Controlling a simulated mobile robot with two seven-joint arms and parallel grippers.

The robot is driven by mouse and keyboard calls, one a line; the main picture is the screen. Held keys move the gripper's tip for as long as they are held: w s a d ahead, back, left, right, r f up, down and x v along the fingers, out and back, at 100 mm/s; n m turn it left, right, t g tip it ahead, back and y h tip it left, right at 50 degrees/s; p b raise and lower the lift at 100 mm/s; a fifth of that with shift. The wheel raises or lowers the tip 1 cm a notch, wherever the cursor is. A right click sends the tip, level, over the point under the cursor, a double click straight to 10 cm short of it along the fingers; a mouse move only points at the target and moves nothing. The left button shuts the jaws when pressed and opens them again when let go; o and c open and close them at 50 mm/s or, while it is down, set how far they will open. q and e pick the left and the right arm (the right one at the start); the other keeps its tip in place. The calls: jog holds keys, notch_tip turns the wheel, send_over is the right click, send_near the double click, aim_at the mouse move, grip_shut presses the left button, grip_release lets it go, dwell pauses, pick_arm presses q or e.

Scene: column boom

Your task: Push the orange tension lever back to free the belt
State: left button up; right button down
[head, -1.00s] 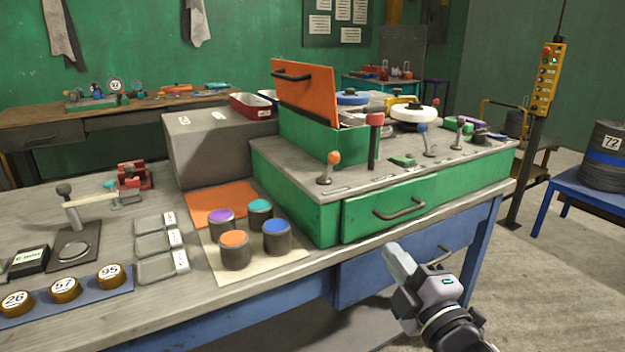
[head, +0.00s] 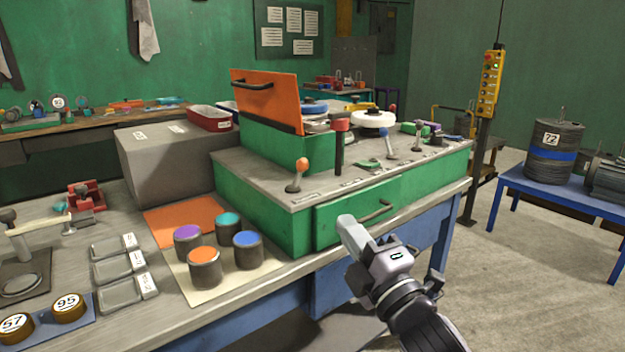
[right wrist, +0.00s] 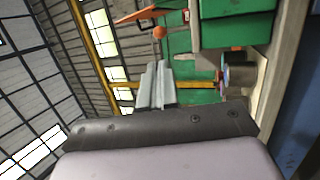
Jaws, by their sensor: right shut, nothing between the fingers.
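The orange tension lever (head: 301,166) is a short stick with an orange ball knob, standing upright on the near left corner of the green machine's grey top (head: 262,180). Its orange knob also shows in the right wrist view (right wrist: 159,32), beyond the fingers. My right gripper (head: 347,222) is shut and empty, in front of the green drawer, apart from the lever and lower to its right. In the right wrist view its fingers (right wrist: 157,82) lie together. The belt cannot be made out clearly; the raised orange lid (head: 265,98) hides part of the machine. My left gripper is not in view.
The drawer handle (head: 373,211) sticks out near my right gripper. Several colour-topped cylinders (head: 204,268) stand on the bench at left.

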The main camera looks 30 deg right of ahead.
jog(key=p, duration=0.1)
send_near(306, 170)
jog(key=x, duration=0.5)
jog(key=shift+w+r, duration=0.3)
jog(key=shift+w, duration=0.6)
jog(key=shift+p, duration=0.35)
